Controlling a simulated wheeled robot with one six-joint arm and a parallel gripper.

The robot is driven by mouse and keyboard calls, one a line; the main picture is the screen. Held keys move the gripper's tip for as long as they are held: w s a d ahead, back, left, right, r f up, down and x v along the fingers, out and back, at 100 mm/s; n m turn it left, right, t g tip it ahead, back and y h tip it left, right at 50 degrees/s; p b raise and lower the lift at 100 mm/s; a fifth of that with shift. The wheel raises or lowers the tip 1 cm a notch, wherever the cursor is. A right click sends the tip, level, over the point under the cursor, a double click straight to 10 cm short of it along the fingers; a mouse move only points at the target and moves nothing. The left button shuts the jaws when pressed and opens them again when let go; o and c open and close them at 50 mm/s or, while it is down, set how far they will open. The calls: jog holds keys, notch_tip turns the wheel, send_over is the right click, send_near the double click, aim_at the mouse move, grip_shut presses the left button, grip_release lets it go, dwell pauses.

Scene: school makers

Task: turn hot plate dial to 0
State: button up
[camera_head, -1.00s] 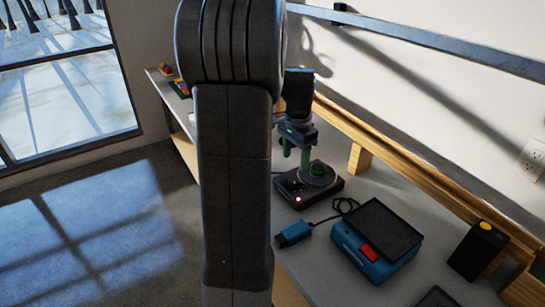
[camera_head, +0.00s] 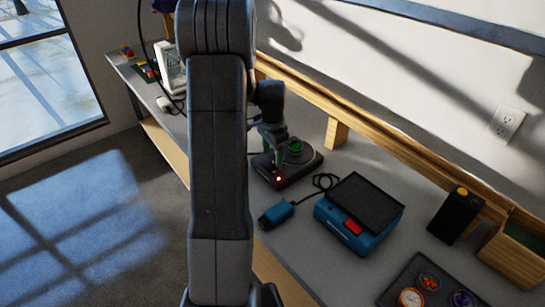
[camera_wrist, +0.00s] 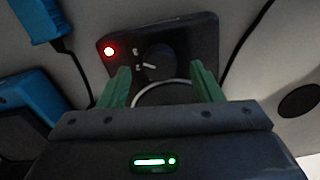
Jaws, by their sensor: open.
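The hot plate (camera_head: 306,163) is a small dark unit on the bench, with a lit red light at its front corner. In the wrist view its dark front panel (camera_wrist: 195,40) shows the red light and a round black dial (camera_wrist: 158,58) with a pale pointer line; I cannot read the marks beside it. My gripper (camera_wrist: 163,80) is open, its two green fingers to either side of and just short of the dial, apparently not touching it. The gripper also shows in the head view (camera_head: 270,148), partly hidden by my arm. A pale ring shows between the fingers.
A blue device with a dark top (camera_head: 362,212) sits in front of the hot plate, with a blue plug-like piece (camera_head: 277,213) on a black cable beside it. A black box with a yellow button (camera_head: 456,214) stands right. A wooden rail (camera_head: 385,140) runs along the wall.

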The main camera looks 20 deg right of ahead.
jog(key=shift+f, duration=1.1)
jog(key=c, duration=1)
